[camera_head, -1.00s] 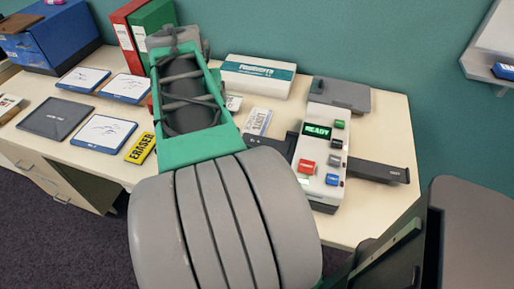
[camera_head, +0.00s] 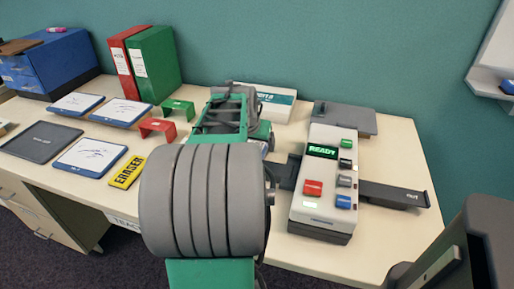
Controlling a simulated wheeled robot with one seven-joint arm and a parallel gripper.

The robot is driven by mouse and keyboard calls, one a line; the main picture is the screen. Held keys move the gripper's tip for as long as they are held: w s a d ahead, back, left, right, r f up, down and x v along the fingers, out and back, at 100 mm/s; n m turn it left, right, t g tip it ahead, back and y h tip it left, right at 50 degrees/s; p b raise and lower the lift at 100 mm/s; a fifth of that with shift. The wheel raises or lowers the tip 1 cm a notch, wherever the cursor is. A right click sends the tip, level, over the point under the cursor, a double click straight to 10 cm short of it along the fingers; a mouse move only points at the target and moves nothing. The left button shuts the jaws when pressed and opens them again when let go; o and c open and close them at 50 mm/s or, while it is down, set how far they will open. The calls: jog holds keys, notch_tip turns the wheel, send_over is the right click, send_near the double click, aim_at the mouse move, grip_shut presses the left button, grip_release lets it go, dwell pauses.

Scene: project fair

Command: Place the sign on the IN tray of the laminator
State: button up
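The laminator (camera_head: 331,165) stands on the right of the desk, a white unit with a lit READY display and several coloured buttons. Its dark IN tray (camera_head: 285,172) sticks out on the left side, partly behind my arm. Its OUT tray (camera_head: 398,194) sticks out on the right. My arm's grey and green links fill the centre, left of the laminator. My gripper is hidden behind them, so its fingers and anything in them do not show.
An eraser (camera_head: 127,172), blue-framed boards (camera_head: 91,157), a dark flat panel (camera_head: 40,142), and red (camera_head: 157,127) and green (camera_head: 178,107) brackets lie left. Binders (camera_head: 155,65), a blue box (camera_head: 58,62) and a white box (camera_head: 272,102) stand behind. A dark chair (camera_head: 480,245) is front right.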

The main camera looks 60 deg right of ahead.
jog(key=shift+c, duration=0.3)
jog(key=shift+r, duration=0.1)
jog(key=c, duration=1.2)
